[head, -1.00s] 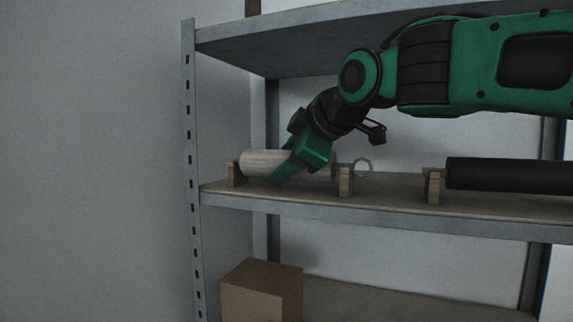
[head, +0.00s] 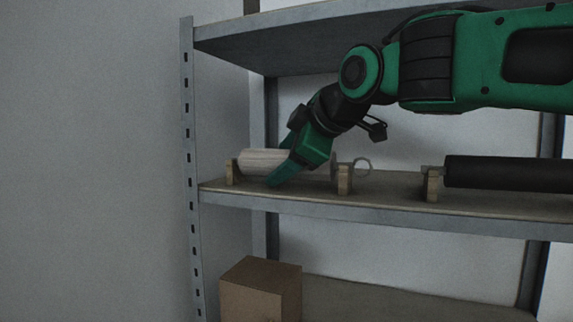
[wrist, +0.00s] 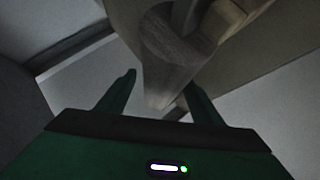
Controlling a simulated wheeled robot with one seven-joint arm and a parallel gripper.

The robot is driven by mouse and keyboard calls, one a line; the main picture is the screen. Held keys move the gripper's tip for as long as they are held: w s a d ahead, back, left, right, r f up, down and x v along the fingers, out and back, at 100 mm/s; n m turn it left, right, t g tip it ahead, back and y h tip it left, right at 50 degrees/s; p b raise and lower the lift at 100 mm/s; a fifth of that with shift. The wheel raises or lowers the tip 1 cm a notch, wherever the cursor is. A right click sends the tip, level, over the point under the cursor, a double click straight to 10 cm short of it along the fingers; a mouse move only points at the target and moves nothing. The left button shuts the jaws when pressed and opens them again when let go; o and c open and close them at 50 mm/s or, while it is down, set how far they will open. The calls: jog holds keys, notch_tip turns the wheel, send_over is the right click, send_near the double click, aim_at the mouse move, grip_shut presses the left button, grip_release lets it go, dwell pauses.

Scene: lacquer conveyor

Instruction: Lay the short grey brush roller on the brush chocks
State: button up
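The short grey brush roller (head: 262,161) lies level along the middle shelf, its left end at the left wooden chock (head: 232,173) and its right end by the right chock (head: 344,180). It appears to rest on both; the exact seating is too small to tell. My gripper (head: 283,174) reaches down over the roller's middle and hides part of it. In the wrist view the roller (wrist: 172,60) lies between my gripper's (wrist: 160,88) spread fingers, with a clear gap at the left finger.
A long black roller (head: 510,174) lies to the right, its end at another chock (head: 433,184). A pale ring (head: 362,167) stands beside the right chock. The upper shelf (head: 300,40) is above my wrist. A cardboard box (head: 255,292) sits on the shelf below.

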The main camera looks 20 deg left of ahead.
jog(key=shift+s+f, duration=0.1)
jog(key=shift+f, duration=0.15)
jog(key=v, duration=1.1)
jog(key=shift+w, duration=0.25)
jog(key=shift+s+r, duration=0.1)
jog(key=shift+r, duration=0.05)
